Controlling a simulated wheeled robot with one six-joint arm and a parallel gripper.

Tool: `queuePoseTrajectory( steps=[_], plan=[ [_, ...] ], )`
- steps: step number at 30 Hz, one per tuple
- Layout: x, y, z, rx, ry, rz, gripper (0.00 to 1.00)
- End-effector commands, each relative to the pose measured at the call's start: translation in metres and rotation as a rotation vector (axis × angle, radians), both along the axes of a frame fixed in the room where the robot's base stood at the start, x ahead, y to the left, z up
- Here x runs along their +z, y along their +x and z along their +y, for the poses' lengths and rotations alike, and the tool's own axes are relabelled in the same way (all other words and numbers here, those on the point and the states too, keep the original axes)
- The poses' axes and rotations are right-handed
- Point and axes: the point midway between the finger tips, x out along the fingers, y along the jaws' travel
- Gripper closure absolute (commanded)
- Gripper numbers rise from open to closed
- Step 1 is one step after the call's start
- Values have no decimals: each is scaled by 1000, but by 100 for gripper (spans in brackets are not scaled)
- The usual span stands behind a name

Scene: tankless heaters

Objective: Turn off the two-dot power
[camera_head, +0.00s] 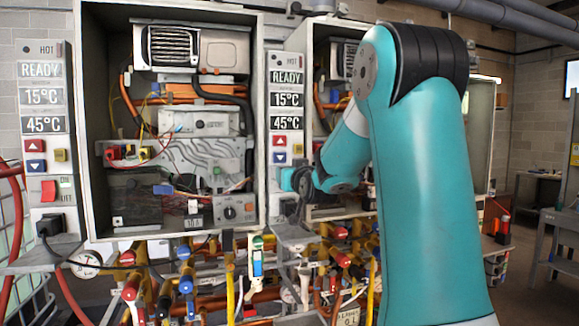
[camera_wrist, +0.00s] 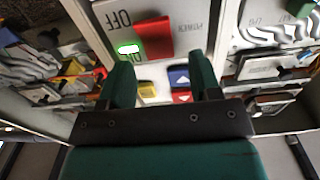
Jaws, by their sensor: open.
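The middle heater's control panel (camera_head: 286,78) has a READY display, 15°C and 45°C readouts, and red and blue arrow buttons. Any dot marks are too small to read. My gripper (camera_head: 291,182) is at the lower part of this panel and hides its power switch in the head view. In the wrist view, which is upside down, a red power switch (camera_wrist: 153,38) sits beside OFF and POWER lettering, with a green lit ON mark (camera_wrist: 130,49). My gripper (camera_wrist: 160,58) is open and empty, with its fingers spread just short of the switch.
The left panel has its own red switch (camera_head: 48,190) and a black plug (camera_head: 50,226) below. Open heater cabinets (camera_head: 85,120) flank the middle panel. Coloured pipes and valves crowd the space below. A yellow button (camera_wrist: 148,90) and blue arrow button (camera_wrist: 180,77) show between my fingers.

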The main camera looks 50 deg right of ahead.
Motion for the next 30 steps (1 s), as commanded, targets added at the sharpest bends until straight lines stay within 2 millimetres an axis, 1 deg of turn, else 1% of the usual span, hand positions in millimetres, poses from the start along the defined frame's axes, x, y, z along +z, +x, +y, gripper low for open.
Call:
queuePoseTrajectory(
  steps=[1,3,6,14,15,20,21,25,30],
  plan=[
    [2,6,-3,1,1,1,43],
    [1,11,-6,0,1,1,43],
    [1,15,-9,0,-1,1,43],
    [-1,16,-10,0,-1,1,43],
    [-1,16,-10,0,-1,1,45],
    [-1,16,-10,0,-1,1,82],
    [-1,16,-10,0,-1,1,91],
    [-1,16,-10,0,-2,-1,92],
    [-9,16,-10,0,-22,-34,92]
  ],
)
